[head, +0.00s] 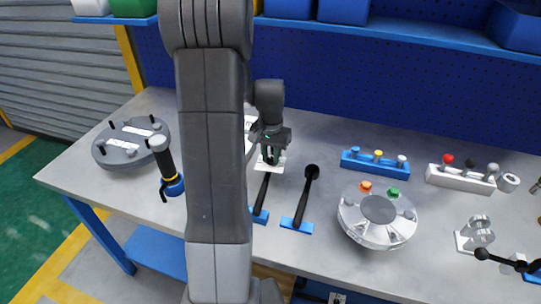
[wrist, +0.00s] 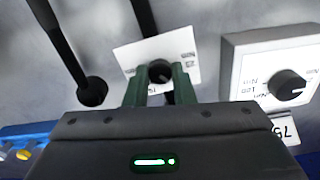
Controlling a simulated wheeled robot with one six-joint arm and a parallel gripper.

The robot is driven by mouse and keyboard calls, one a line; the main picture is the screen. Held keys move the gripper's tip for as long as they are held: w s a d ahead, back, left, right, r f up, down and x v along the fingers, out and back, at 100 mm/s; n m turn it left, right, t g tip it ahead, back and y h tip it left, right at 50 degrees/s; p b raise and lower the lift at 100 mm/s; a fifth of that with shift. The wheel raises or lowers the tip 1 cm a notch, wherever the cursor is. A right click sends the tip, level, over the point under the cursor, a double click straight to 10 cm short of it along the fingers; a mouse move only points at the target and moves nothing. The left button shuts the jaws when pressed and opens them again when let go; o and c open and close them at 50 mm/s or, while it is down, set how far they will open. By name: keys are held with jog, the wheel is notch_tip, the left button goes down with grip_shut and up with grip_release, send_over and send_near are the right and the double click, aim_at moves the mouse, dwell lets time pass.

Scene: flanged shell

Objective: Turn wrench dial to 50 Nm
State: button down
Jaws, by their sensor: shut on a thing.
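My gripper (head: 270,150) points down at the bench. In the wrist view its green fingers (wrist: 160,82) are closed on either side of the black round end (wrist: 160,70) of a wrench. The wrench's black bar (head: 262,192) runs toward a blue end piece (head: 259,215). This round end lies over a white card (wrist: 135,55) with upside-down Nm lettering, partly covered by the fingers. A white box with a black dial (wrist: 288,84) and scale marks stands to the right in the wrist view. The dial's exact setting is too small to read.
A second black wrench (head: 305,195) lies just right of the held one. A round silver flanged shell (head: 379,215) is further right. A blue holder (head: 374,163) and a white holder (head: 461,179) stand behind. A grey round plate (head: 130,145) sits at left.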

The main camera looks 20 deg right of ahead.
aim_at(271, 159)
jog(key=shift+m, duration=0.3)
dwell(0.4)
jog(key=c, duration=1.2)
grip_release()
notch_tip(271, 159, up, 14)
jog(key=shift+f, duration=0.1)
notch_tip(271, 159, down, 14)
jog(key=shift+r, duration=0.1)
